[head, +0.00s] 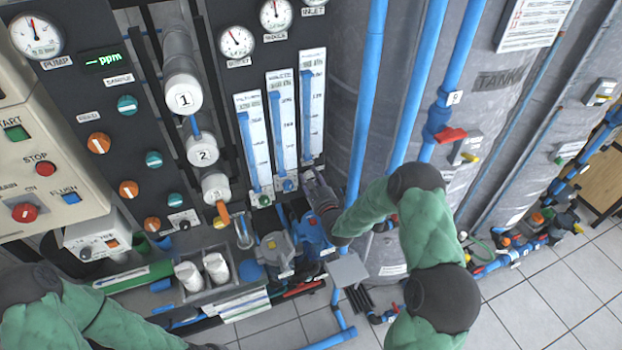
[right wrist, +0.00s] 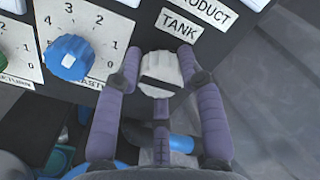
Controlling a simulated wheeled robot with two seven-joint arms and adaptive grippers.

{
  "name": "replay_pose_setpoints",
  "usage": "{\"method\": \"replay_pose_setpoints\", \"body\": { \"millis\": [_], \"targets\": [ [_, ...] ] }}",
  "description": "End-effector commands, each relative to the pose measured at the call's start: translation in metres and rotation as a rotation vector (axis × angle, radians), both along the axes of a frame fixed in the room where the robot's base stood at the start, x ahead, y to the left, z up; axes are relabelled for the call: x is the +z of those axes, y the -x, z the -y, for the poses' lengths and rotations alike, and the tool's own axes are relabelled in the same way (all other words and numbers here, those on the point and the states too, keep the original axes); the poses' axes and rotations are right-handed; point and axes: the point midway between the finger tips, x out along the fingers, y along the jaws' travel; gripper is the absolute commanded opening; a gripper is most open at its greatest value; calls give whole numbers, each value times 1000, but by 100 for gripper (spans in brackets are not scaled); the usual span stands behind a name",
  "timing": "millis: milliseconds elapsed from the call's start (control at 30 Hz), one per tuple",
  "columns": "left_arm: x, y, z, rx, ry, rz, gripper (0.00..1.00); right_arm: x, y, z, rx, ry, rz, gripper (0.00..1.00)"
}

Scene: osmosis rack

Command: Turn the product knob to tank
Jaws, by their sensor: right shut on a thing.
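The product knob (right wrist: 160,72) is a whitish knob with a dark lower face, on a black panel in the right wrist view. The TANK label (right wrist: 181,25) sits just above and right of it, and the PRODUCT label (right wrist: 213,10) is above that. My right gripper (right wrist: 159,66) has its purple fingers on both sides of the knob and is shut on it. I cannot tell where the knob points. In the head view my right gripper (head: 317,188) is at the panel's lower right, hiding the knob. My left arm shows at the lower left; its gripper is out of view.
A blue knob (right wrist: 69,57) with a numbered dial is close left of my fingers. In the head view, vertical blue pipes (head: 366,100) and a grey tank (head: 490,110) stand right of the panel. A red-handled valve (head: 446,133) is near my right arm.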

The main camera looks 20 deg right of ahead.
Motion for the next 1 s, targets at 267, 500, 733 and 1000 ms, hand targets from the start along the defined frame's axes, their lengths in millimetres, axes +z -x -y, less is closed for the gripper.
{"method": "replay_pose_setpoints", "body": {
  "millis": [267, 500, 733, 1000],
  "targets": [
    [-19, 0, 0, 0, 0, 0, 0, -1, -1, -1, 2, 146, -2, 6],
    [-43, 0, 0, 0, 0, 0, 0, -2, -1, -1, 2, 360, -12, 6],
    [-66, 0, 0, 0, 0, 0, 0, -2, -1, -2, 3, 579, -26, 6],
    [-92, 0, 0, 0, 0, 0, 0, -3, -1, -2, 2, 835, -41, 6]
  ]
}}
